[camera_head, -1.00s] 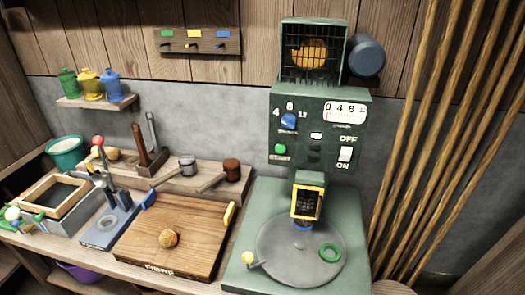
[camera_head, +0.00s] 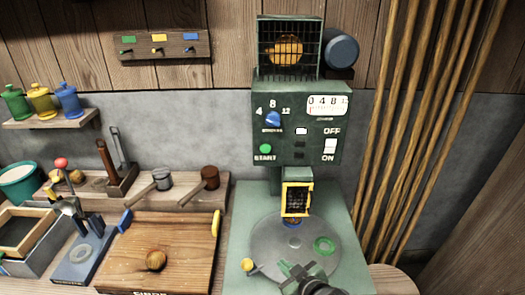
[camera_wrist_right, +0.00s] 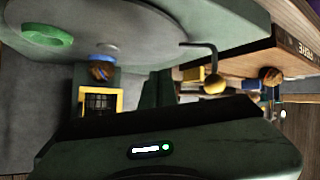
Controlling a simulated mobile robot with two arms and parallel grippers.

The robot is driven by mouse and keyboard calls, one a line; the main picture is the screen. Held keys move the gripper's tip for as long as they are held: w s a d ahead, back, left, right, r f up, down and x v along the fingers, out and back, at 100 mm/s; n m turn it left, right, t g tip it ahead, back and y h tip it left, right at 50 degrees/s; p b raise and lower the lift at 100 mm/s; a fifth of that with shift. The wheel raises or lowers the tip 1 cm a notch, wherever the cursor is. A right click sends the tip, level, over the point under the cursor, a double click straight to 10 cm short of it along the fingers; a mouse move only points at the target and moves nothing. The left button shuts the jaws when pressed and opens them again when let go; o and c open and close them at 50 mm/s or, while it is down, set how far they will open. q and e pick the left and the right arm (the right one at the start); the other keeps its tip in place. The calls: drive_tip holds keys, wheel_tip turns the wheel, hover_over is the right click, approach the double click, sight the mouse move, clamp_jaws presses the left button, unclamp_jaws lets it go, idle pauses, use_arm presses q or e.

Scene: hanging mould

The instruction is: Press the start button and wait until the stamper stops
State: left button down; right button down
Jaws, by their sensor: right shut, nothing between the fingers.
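The green stamper machine (camera_head: 298,100) stands right of centre in the head view. Its round green start button (camera_head: 265,149) sits above the START label at the panel's lower left. A blue dial (camera_head: 273,119) is above it, and a white switch (camera_head: 330,146) sits between OFF and ON. The counter (camera_head: 327,105) reads about 048, with its last digit unclear. The yellow-framed stamper head (camera_head: 297,199) hangs over the grey round plate (camera_head: 266,247). My right gripper (camera_head: 297,272) is shut and empty, low over the plate's front edge, below and apart from the button. My left gripper is out of view.
A green ring (camera_head: 324,245) lies on the plate, and a yellow-knobbed crank (camera_head: 249,265) is at its left. Upright poles (camera_head: 415,120) stand at the right. Space before the panel is clear.

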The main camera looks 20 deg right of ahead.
sight(265, 149)
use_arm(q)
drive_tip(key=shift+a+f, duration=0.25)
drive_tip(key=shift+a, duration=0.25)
use_arm(e)
drive_tip(key=w+r+n+t+y, duration=0.3)
drive_tip(key=w+r+y, duration=0.1)
drive_tip(key=r, duration=0.7)
drive_tip(key=w+a+r+n+t+y, duration=0.1)
drive_tip(key=w+r+n+t+y, duration=0.2)
drive_tip(key=w+r, duration=0.4)
wheel_tip(265, 149, up, 5)
drive_tip(key=shift+w+a+r+t+y, duration=0.2)
drive_tip(key=shift+t+y, duration=0.2)
drive_tip(key=shift+t, duration=0.2)
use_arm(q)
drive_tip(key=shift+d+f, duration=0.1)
use_arm(e)
drive_tip(key=shift+w+f, duration=0.1)
